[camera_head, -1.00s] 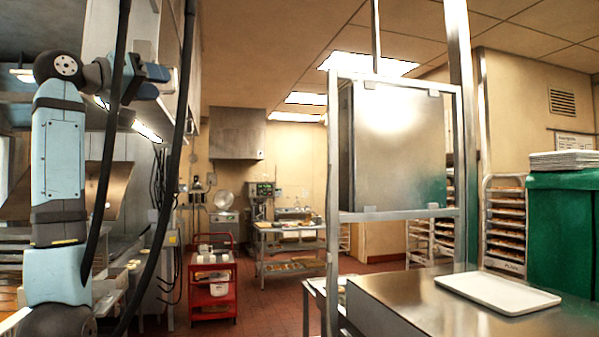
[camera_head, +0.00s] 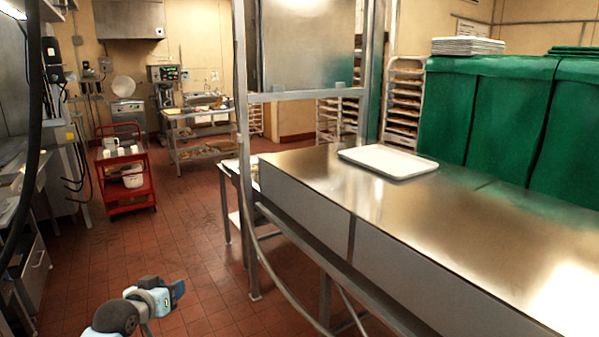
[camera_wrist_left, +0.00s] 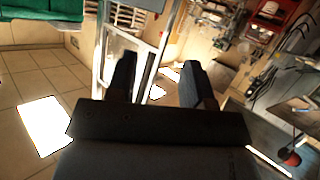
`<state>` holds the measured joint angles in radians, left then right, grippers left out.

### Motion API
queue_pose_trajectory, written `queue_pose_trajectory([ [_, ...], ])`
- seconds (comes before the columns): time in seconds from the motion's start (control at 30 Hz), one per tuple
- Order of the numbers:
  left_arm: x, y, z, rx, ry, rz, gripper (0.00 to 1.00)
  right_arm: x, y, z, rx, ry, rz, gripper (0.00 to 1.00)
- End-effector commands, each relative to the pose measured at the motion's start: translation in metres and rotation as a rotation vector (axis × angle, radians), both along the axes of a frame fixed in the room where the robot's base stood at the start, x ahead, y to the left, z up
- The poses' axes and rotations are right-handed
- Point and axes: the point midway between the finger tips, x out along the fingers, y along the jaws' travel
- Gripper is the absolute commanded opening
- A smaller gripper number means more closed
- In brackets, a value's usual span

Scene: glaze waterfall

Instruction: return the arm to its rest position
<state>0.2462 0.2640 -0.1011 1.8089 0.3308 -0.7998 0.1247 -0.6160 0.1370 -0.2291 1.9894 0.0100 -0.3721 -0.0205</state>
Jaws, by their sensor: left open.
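Part of my left arm, a light-blue and black link (camera_head: 140,307), shows at the lower left of the head view, over the red tiled floor. In the left wrist view my left gripper (camera_wrist_left: 160,76) has its two dark fingers apart with nothing between them. The wrist picture appears upside down, with ceiling tiles and a bright light panel at the left. My right gripper is in neither view.
A long steel counter (camera_head: 380,215) fills the right, with a white tray (camera_head: 388,161) on it. Green covered bins (camera_head: 490,110) stand behind. A red cart (camera_head: 126,175) stands at the left. The floor (camera_head: 190,235) between cart and counter is open.

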Motion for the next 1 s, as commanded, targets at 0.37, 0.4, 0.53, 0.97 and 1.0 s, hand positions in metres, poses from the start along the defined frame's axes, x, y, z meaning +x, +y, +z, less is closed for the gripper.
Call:
queue_pose_trajectory([
  [0.37, -0.202, -0.069, -0.188, 0.112, 0.134, -0.085, 0.47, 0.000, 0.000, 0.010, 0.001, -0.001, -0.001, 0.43],
  [0.4, -0.225, -0.075, -0.200, 0.122, 0.145, -0.094, 0.47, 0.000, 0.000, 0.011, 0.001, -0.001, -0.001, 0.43],
  [0.53, -0.292, -0.093, -0.225, 0.144, 0.174, -0.122, 0.47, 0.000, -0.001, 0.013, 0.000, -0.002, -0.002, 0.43],
  [0.97, -0.355, -0.110, -0.239, 0.163, 0.194, -0.150, 0.47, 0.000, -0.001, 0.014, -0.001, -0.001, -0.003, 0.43],
  [1.0, -0.355, -0.110, -0.239, 0.163, 0.194, -0.150, 0.45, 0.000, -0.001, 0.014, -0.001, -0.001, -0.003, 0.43],
])
